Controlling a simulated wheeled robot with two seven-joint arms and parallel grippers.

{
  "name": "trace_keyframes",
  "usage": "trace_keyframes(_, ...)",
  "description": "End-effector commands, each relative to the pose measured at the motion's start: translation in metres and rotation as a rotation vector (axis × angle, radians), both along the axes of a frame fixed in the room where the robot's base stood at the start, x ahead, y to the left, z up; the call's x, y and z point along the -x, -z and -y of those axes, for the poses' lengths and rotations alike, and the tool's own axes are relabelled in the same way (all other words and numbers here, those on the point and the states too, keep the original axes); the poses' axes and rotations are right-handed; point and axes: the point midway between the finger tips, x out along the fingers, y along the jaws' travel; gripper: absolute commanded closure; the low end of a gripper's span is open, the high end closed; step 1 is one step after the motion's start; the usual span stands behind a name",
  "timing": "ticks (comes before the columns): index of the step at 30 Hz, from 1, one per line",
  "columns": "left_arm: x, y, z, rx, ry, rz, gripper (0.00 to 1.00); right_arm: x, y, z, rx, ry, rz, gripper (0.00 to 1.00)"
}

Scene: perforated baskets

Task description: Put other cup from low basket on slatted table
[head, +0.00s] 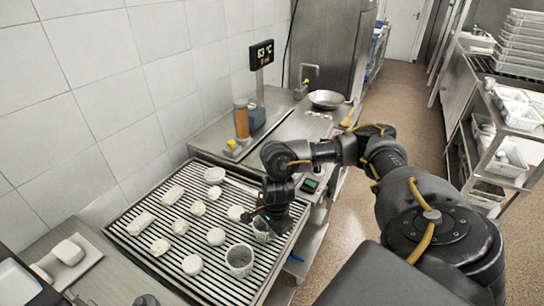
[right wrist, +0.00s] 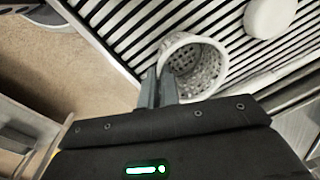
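The slatted table (head: 225,290) lies at the lower left of the head view, a dark tray with pale slats. A grey perforated cup (head: 263,229) is at its right side, directly below my right gripper (head: 264,213). In the right wrist view this cup (right wrist: 208,62) shows its holed inside, and the fingers (right wrist: 159,88) are close together at its rim, with the wall seemingly between them. It is over the slats; I cannot tell whether it touches them. A second perforated cup (head: 239,262) stands nearer the front edge. My left gripper does not show clearly.
White baskets (head: 508,158) sit on a rack at right. The floor between is clear.

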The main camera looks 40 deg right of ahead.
Motion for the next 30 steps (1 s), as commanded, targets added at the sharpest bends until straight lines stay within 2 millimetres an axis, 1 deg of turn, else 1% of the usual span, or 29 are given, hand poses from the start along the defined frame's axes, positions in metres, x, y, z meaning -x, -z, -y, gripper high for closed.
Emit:
trace_keyframes(8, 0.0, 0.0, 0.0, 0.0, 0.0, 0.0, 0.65, 0.0, 0.002, 0.0, 0.0, -0.001, 0.001, 1.0)
trace_keyframes(13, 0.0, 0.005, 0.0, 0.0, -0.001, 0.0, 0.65, 0.0, 0.007, 0.0, 0.0, 0.0, 0.001, 1.0)
trace_keyframes(14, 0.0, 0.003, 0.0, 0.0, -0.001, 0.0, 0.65, 0.0, 0.005, 0.0, 0.0, 0.0, 0.001, 0.92)
trace_keyframes(15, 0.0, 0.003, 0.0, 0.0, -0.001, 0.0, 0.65, 0.0, 0.005, 0.0, 0.0, 0.0, 0.001, 0.87)
trace_keyframes(18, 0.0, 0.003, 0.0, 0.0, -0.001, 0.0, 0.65, 0.0, 0.005, 0.0, 0.0, 0.0, 0.001, 0.74)
trace_keyframes(26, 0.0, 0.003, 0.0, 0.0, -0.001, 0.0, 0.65, 0.0, 0.004, 0.0, 0.0, 0.0, 0.001, 0.74)
trace_keyframes(30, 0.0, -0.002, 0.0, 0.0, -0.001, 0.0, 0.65, -0.001, -0.003, 0.0, 0.0, -0.001, 0.003, 0.74)
